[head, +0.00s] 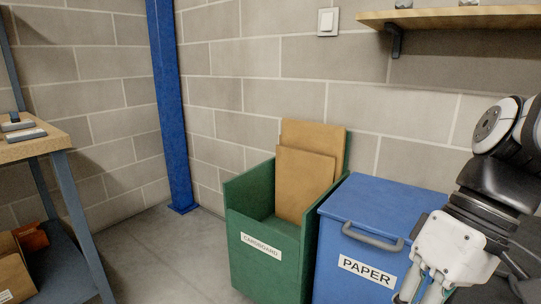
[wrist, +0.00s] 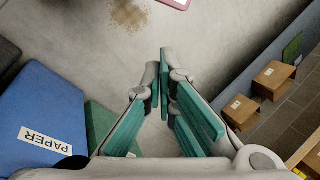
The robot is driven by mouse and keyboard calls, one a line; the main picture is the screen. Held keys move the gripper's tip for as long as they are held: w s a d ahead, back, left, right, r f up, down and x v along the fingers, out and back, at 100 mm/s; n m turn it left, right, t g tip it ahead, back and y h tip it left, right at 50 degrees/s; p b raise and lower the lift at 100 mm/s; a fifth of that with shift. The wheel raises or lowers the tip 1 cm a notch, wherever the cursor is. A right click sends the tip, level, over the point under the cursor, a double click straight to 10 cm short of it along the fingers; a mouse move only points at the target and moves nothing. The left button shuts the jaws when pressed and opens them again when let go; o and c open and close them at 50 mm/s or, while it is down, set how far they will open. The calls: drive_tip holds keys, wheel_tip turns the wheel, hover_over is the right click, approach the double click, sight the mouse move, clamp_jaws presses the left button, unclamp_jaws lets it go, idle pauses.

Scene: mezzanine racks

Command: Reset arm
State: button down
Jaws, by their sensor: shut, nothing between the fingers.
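My gripper (head: 428,287) is at the lower right of the head view, in front of the blue paper bin (head: 368,217). Its fingertips run close to the bottom edge there. In the wrist view my gripper (wrist: 163,85) is shut, with its teal-padded fingers together and nothing between them. It points down over bare grey floor. The blue bin also shows at the left of the wrist view (wrist: 40,110).
An open green cardboard bin (head: 250,270) holding flat brown cardboard (head: 305,180) stands left of the blue bin. A blue post (head: 170,110) stands in the corner. A wooden workbench (head: 35,145) is at left, a wall shelf (head: 460,16) at upper right. Boxes (wrist: 273,78) sit on a rack.

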drive_tip(key=s+d+f+m+t+h, duration=0.25)
drive_tip(key=s+m+h, duration=0.2)
drive_tip(key=s, duration=0.45)
wheel_tip(320, 180, up, 38)
drive_tip(key=d+t+p, duration=0.1)
drive_tip(key=t+p, duration=0.2)
drive_tip(key=p, duration=3.2)
drive_tip(key=shift+s+d+f+n+t, duration=0.15)
drive_tip(key=shift+s+d+n+t, duration=0.05)
drive_tip(key=shift+d+n+t, duration=0.15)
